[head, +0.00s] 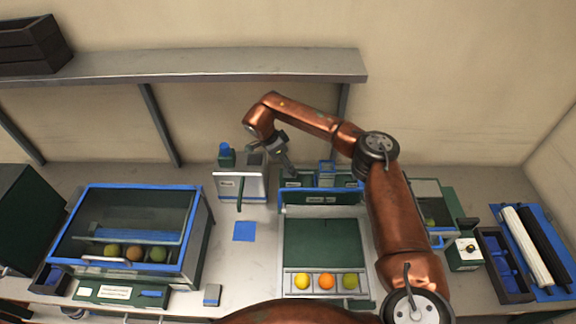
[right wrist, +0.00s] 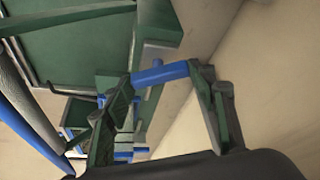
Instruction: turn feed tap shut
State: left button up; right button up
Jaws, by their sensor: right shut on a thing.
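The feed tap has a blue bar handle (right wrist: 160,73) on a green stem and shows in the right wrist view. My right gripper (head: 288,168) reaches down from above behind the green feed chute (head: 320,240). In the right wrist view, my right gripper (right wrist: 167,80) has one finger at each end of the blue handle and is shut on it. In the head view the handle is not clearly seen at the gripper. My left gripper is not in view.
Several fruits, including an orange (head: 327,281), lie in the chute's front tray. A blue-rimmed clear case (head: 195,240) holding fruits stands at left. A white box (head: 227,184) stands left of the gripper. A grey shelf (head: 220,66) runs along the wall above.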

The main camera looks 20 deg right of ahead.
jog(key=m+g, duration=0.1)
jog(key=m, duration=0.1)
jog(key=m+g, duration=0.1)
jog(key=m, duration=0.2)
jog(key=shift+w+d+m+b, duration=0.1)
jog(key=shift+w+m+b, duration=0.1)
jog(key=shift+m+b, duration=0.15)
jog(key=shift+y, duration=0.3)
jog(key=o, duration=1.2)
jog(key=shift+c, duration=0.2)
